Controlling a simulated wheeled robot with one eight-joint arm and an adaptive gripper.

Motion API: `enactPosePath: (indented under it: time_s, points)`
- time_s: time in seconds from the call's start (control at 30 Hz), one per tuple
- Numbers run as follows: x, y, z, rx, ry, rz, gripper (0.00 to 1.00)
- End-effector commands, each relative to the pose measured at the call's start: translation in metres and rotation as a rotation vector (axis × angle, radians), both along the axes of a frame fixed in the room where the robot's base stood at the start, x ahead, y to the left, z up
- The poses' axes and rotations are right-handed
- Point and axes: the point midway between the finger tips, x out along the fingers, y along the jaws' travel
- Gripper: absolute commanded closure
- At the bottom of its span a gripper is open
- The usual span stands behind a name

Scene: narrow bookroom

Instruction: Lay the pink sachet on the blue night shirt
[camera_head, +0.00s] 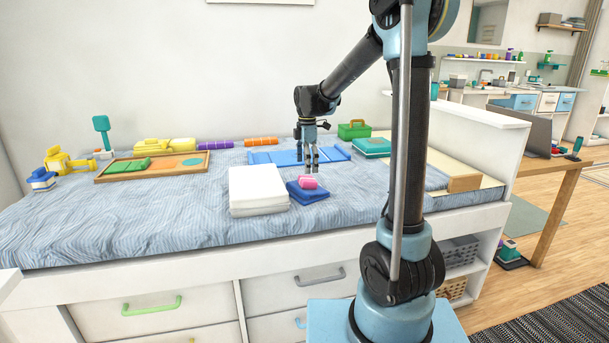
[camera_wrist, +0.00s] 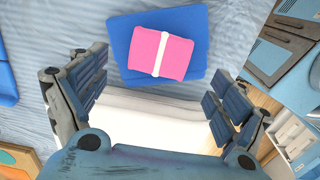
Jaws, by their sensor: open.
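The pink sachet (camera_head: 307,182) lies on a folded dark blue cloth (camera_head: 310,196), which looks like the blue night shirt, on the bed. In the wrist view the sachet (camera_wrist: 172,58) has a white band across it and lies within the outline of the blue cloth (camera_wrist: 122,38). My gripper (camera_head: 313,168) is open and empty, pointing down just above and behind the sachet in the head view. In the wrist view its fingers (camera_wrist: 160,92) stand wide apart, with the sachet beyond them, apart from both.
A white folded stack (camera_head: 257,190) stands left of the blue cloth. A flat bright blue item (camera_head: 275,157) lies behind. A wooden tray (camera_head: 190,173), a green box (camera_head: 354,129) and a teal box (camera_head: 372,147) are also on the bed. The bed's front left is clear.

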Motion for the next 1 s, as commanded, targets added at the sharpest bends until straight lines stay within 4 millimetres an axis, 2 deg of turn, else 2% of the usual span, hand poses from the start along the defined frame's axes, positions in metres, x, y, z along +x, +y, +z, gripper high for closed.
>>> enactPosePath:
  time_s: [0.1, 0.3, 0.43, 0.63, 0.77, 1.0]
  points:
    - [-0.001, -0.001, 0.023, 0.000, 0.000, 0.000, 0.10]
    - [0.000, -0.001, 0.056, 0.000, 0.000, -0.001, 0.10]
    - [0.000, -0.001, 0.070, 0.000, 0.000, -0.001, 0.10]
    - [-0.004, -0.006, 0.080, 0.001, -0.002, -0.021, 0.10]
    - [-0.021, -0.025, 0.082, 0.004, -0.010, -0.114, 0.10]
    - [-0.080, -0.081, 0.079, 0.021, -0.039, -0.422, 0.10]
